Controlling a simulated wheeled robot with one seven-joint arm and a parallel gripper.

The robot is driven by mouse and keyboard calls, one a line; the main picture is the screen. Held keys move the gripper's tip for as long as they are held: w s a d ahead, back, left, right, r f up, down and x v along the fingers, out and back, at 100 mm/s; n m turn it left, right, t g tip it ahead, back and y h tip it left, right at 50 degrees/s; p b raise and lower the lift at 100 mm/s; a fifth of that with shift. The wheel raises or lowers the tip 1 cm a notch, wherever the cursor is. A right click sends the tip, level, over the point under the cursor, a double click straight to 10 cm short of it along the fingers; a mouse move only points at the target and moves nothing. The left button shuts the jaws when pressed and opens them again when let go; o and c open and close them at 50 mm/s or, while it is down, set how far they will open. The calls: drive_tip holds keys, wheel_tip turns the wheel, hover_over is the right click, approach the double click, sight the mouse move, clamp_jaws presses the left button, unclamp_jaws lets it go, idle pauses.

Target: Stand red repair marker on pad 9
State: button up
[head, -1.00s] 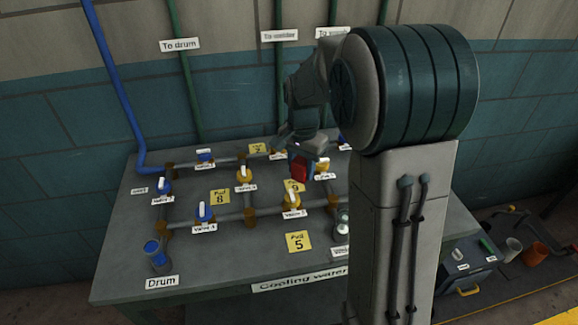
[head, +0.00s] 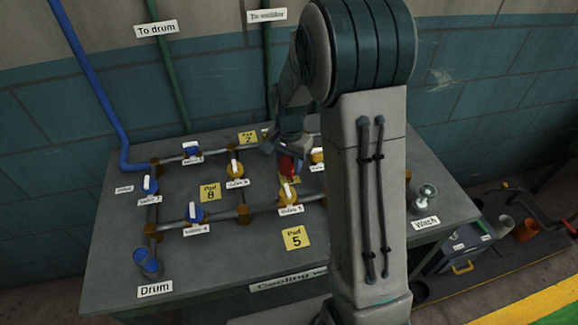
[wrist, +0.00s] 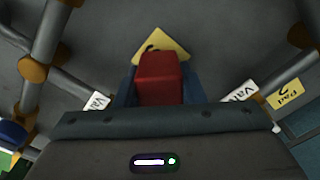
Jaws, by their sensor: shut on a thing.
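My gripper (head: 287,150) is shut on the red repair marker (head: 288,166), above the middle of the pipe table. In the wrist view the red marker (wrist: 160,78) sits between the blue-grey fingers (wrist: 160,92), its end facing the camera. A yellow pad (wrist: 173,43) shows just past it, its number mostly covered. In the head view, a yellow pad (head: 293,180), labelled 9 in the earlier frame, is partly hidden by the marker and the valve. I cannot tell the gap between marker and pad.
Pad 8 (head: 210,193) and pad 5 (head: 296,238) are bare. A blue cup-like holder (head: 147,262) stands by the Drum label, and a pale fixture (head: 426,197) near Wash.

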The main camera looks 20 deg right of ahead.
drive_tip(key=shift+f, duration=0.85)
drive_tip(key=shift+f, duration=0.25)
drive_tip(key=o, duration=1)
drive_tip(key=shift+r, duration=0.1)
drive_tip(key=shift+r, duration=0.1)
